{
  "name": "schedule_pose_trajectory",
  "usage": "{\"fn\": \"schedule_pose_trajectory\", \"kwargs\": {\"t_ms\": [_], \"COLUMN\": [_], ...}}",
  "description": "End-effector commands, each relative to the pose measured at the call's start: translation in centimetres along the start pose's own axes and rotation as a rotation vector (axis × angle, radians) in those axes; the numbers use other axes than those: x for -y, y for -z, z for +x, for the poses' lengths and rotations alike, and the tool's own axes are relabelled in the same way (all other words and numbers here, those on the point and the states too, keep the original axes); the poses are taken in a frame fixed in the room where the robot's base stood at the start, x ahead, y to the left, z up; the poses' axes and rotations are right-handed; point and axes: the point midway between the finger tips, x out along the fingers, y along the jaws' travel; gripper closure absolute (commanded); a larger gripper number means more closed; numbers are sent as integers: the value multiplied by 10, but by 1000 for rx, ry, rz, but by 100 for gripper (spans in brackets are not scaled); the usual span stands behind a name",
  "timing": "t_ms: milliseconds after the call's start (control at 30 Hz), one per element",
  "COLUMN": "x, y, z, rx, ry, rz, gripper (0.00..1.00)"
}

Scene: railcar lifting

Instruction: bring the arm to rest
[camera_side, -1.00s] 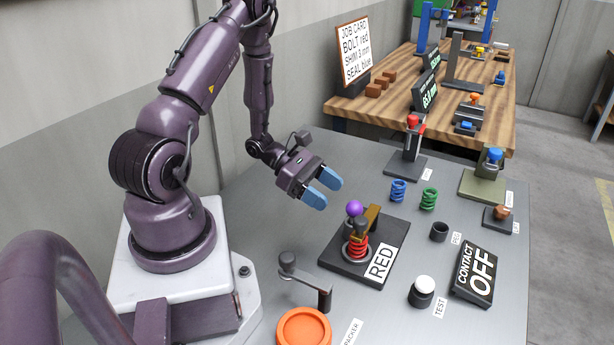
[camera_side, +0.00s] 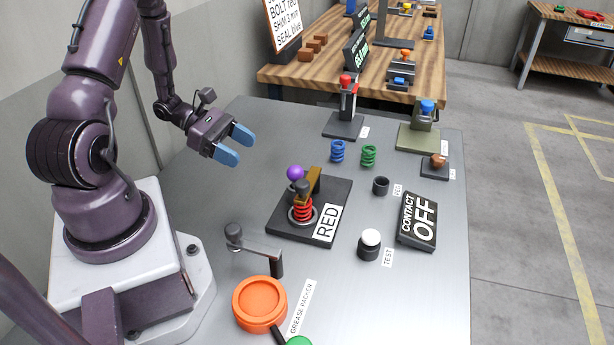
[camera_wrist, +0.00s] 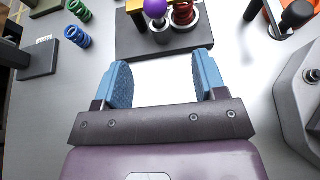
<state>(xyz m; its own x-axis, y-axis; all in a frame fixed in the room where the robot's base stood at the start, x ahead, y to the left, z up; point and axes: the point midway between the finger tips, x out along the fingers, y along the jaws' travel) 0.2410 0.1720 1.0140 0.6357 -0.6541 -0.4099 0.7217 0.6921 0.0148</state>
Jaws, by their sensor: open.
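My gripper (camera_side: 234,144) is open and empty, with two blue fingers apart. It hangs over the grey table, up and left of the dark fixture with the RED label (camera_side: 327,224). That fixture holds a red spring (camera_side: 302,210) under a brown clamp piece, with a purple ball knob (camera_side: 295,173) beside it. In the wrist view my gripper (camera_wrist: 162,82) also shows open, with nothing between its fingers. The purple knob (camera_wrist: 155,8) and red spring (camera_wrist: 184,14) lie beyond the fingertips there.
A blue spring (camera_side: 337,152) and a green spring (camera_side: 369,156) stand behind the fixture. A CONTACT OFF sign (camera_side: 417,220) and a white test button (camera_side: 371,238) are to the right. An orange grease packer (camera_side: 260,303) is in front. A wooden bench (camera_side: 300,73) stands behind.

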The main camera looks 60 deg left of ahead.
Motion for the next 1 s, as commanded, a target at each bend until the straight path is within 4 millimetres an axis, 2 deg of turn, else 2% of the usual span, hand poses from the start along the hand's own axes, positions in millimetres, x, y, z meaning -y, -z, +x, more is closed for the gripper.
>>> {"fn": "schedule_pose_trajectory", "kwargs": {"t_ms": [133,267,467,700,833,1000], "x": [27,46,66,85,94,112], "y": [2,-23,-67,-128,-163,-208], "z": [0,-2,-6,-13,-16,-18], "rx": [-66,-160,-319,-538,-648,-763], "ry": [139,323,585,843,919,929], "rz": [64,266,659,1252,1579,1975], "gripper": [35,35,35,35,35,35]}}
